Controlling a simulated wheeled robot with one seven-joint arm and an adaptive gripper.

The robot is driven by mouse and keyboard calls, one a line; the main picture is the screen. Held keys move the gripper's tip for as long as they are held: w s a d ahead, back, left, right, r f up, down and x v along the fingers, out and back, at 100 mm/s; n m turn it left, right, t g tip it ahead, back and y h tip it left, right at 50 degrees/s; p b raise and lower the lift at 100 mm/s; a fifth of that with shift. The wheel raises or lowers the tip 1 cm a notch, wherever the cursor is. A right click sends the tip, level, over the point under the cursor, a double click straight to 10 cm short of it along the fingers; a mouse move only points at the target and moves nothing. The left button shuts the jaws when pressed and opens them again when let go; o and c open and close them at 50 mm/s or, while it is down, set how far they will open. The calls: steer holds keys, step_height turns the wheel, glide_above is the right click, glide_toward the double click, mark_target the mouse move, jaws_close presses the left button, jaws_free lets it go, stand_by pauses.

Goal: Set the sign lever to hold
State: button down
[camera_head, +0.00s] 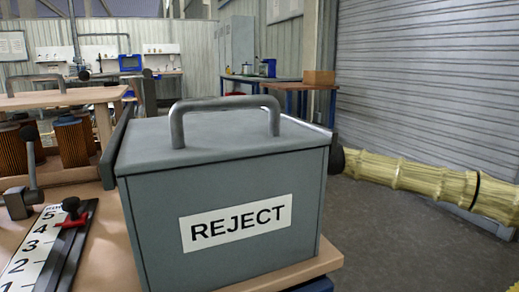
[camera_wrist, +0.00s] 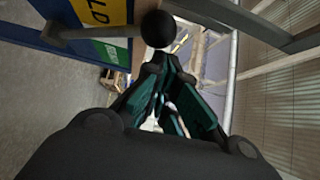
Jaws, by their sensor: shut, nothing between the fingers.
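In the wrist view, part of a blue sign board (camera_wrist: 72,63) shows at the upper left. It has a yellow panel (camera_wrist: 100,12) with letters that look like "LD", cut off by the frame edge, and a green label (camera_wrist: 110,49). A grey lever rod (camera_wrist: 90,32) crosses the board and ends in a black ball knob (camera_wrist: 158,29). My gripper (camera_wrist: 166,82) is shut and empty, just below the knob in the picture. I cannot tell whether it touches the knob. The head view shows neither my gripper nor this sign.
In the head view, a grey REJECT box (camera_head: 225,190) with a top handle stands on the wooden bench (camera_head: 112,262). A numbered scale (camera_head: 42,245) with a red pointer lies left of it.

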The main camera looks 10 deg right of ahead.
steer(key=s+d+f+p, duration=0.1)
steer(key=d+f+p, duration=0.2)
steer(key=d, duration=0.6)
steer(key=shift+s+d, duration=0.2)
steer(key=shift+s, duration=0.1)
